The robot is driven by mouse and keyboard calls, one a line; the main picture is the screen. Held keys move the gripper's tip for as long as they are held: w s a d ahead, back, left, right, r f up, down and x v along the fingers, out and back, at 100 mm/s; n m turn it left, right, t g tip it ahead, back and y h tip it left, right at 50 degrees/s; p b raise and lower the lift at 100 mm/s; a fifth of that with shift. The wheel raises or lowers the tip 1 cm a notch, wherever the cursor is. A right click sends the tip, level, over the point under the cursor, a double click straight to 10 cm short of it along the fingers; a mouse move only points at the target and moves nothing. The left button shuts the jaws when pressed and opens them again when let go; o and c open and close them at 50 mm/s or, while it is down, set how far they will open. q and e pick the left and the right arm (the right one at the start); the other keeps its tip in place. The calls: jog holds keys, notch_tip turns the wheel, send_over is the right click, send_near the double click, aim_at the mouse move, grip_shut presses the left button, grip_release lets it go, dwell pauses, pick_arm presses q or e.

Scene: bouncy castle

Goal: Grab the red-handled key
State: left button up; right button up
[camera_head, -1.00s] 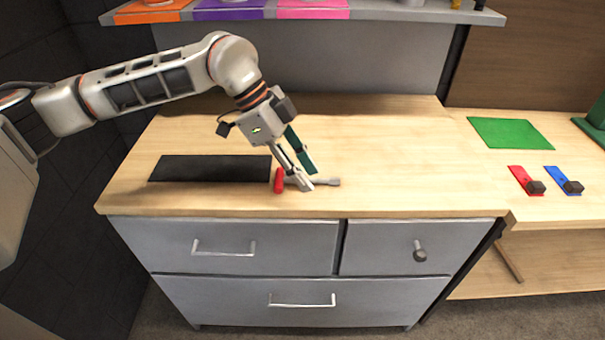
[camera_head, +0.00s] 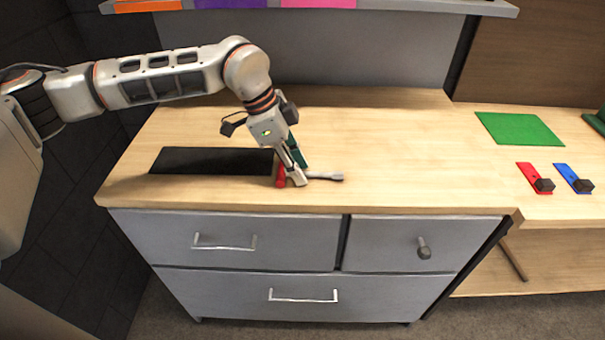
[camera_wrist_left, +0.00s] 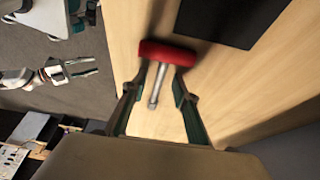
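The red-handled key lies on the wooden top of the grey drawer cabinet. Its red handle (camera_head: 281,176) is beside the right end of the black mat, and its grey shaft (camera_head: 329,176) points right. My left gripper (camera_head: 301,176) is down at the key, just right of the handle, and hides part of the shaft. In the left wrist view the red handle (camera_wrist_left: 167,53) lies across the fingertips. The shaft (camera_wrist_left: 160,85) runs between the two spread fingers, with gaps on both sides. My right gripper (camera_wrist_left: 84,67) shows small in the left wrist view, fingers apart and empty.
A black mat (camera_head: 212,161) lies left of the key. The cabinet top right of the key is clear. On the right-hand table are a green mat (camera_head: 520,129), a red piece (camera_head: 530,176) and a blue piece (camera_head: 568,177). A shelf (camera_head: 400,6) runs above the back.

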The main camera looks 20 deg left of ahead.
pick_arm(q)
grip_shut()
jog(key=shift+r, duration=0.15)
